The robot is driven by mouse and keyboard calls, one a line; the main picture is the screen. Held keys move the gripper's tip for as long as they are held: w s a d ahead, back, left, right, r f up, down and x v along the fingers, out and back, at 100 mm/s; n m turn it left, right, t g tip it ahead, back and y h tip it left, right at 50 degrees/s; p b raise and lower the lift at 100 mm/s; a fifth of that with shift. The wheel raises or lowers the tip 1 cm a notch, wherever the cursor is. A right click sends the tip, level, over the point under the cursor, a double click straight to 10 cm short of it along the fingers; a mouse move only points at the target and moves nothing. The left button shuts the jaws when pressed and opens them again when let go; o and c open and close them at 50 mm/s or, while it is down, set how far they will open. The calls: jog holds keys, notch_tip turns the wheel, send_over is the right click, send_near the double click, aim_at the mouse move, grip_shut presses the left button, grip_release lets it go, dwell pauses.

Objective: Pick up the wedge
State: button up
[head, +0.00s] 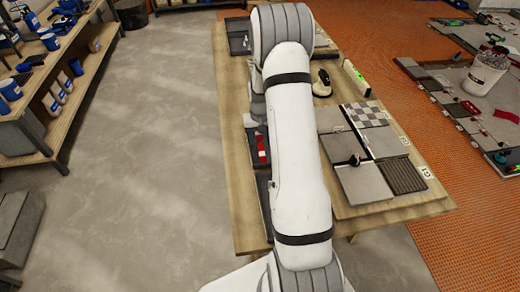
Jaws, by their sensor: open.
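Small red pieces (261,143), which look like wedges, lie in a dark tray (265,190) on the wooden table, just left of my white arm. They are too small to tell one wedge from another, and my arm hides part of the tray. My arm crosses the middle of the head view and bends at the far end of the table. My gripper's fingers cannot be made out, as the arm hides them.
On the table's right are grey tiles (365,184), a checkered tile (368,114), a dark ribbed tile (404,176) and a small black-topped piece (355,160) at the joint. A level-like tool (356,78) lies behind. A white bucket (486,72) stands right.

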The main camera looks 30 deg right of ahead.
jog(key=shift+f, duration=1.15)
jog(key=c, duration=1)
